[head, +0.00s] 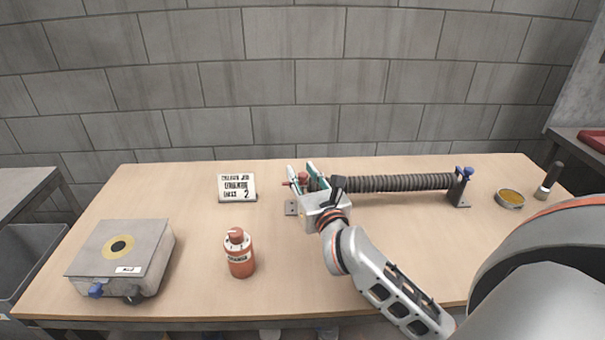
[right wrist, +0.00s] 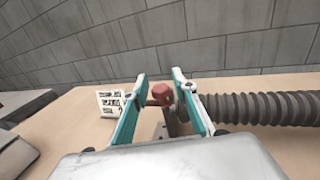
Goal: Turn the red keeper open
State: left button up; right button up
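The red keeper (head: 303,178) sits at the left end of the ribbed dark tube (head: 395,183), on a small grey bracket (head: 291,208). My right gripper (head: 302,169) is at that end, its two teal fingers spread on either side of the keeper. In the right wrist view the keeper's red head (right wrist: 162,94) stands between the fingers (right wrist: 160,88), with space to the right finger; contact with the left one is unclear. The gripper is open. The keeper's lower part and part of the bracket are hidden. My left gripper is not in view.
A blue keeper (head: 464,172) sits on the tube's right bracket (head: 458,192). A sign card (head: 237,187) stands left of the gripper. An orange bottle (head: 239,254) and a grey box (head: 121,260) are at front left. A round tin (head: 510,198) and a brush (head: 549,180) are at right.

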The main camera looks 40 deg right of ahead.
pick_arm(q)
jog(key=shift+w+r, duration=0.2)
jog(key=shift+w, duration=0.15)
pick_arm(e)
jog(key=shift+s, duration=0.2)
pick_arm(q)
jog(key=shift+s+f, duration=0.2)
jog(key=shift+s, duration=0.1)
pick_arm(e)
jog(key=v, duration=1.1)
jog(key=shift+s, duration=0.3)
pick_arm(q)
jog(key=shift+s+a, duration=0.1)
pick_arm(e)
jog(key=shift+s+a, duration=0.1)
jog(key=shift+a, duration=0.05)
